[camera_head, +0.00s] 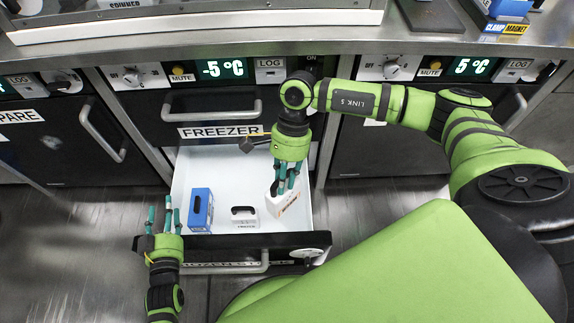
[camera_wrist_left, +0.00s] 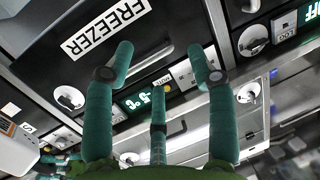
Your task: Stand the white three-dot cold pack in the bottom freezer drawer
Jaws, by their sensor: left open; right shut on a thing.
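The bottom freezer drawer (camera_head: 222,172) is pulled out in the head view, with a white inside and a dark front. My right gripper (camera_head: 284,188) points down into its right side, shut on a white pack (camera_head: 283,206) with dark and orange markings. The pack looks upright and slightly tilted; I cannot make out three dots or whether its base touches the drawer floor. The fingers cover its top. My left gripper (camera_head: 165,222) is open and empty, outside the drawer's front left corner. Its spread fingers show in the left wrist view (camera_wrist_left: 156,75).
A blue pack (camera_head: 200,208) stands in the drawer's left part. A white pack with a black handle (camera_head: 244,217) is in the middle, left of the held one. The drawer's back part looks clear. The upper FREEZER drawer (camera_head: 208,112) is shut above.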

